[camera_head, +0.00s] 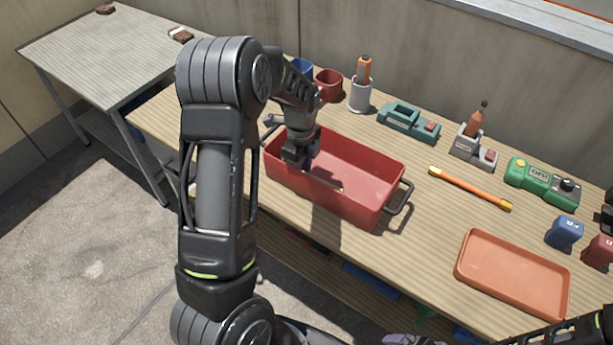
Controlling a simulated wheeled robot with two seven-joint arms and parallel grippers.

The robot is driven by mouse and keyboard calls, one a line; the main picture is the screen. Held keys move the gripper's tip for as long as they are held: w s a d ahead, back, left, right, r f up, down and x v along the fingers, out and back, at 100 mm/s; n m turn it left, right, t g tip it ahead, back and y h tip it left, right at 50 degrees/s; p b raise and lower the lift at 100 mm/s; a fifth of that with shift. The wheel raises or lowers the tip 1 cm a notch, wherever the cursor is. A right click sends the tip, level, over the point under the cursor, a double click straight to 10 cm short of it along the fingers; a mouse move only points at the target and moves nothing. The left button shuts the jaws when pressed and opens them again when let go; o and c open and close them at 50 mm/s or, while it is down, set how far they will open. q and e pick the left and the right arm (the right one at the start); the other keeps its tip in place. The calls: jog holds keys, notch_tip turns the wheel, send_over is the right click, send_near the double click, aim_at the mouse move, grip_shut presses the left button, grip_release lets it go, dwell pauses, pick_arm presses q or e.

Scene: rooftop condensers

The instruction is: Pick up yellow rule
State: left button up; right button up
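A narrow yellowish strip (327,183), which may be the yellow rule, shows inside the red bin (350,205), near its front wall. Only a short part of it shows. My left gripper (300,160) reaches down into the left part of this bin, close to the strip's left end. Its fingertips are hidden, so I cannot tell whether it is open, shut or touching the strip. An orange stick with yellow ends (470,188) lies on the bench right of the bin. Part of my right arm shows at the bottom right corner; its gripper is not in view.
An empty orange tray (512,275) lies at the bench's front right. Along the back stand a red cup (328,84), a grey holder (360,97), a teal device (408,122) and a green device (540,182). A blue block (564,231) stands behind the tray.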

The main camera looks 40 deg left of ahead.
pick_arm(q)
jog(key=shift+c, duration=0.4)
grip_shut()
dwell(0.4)
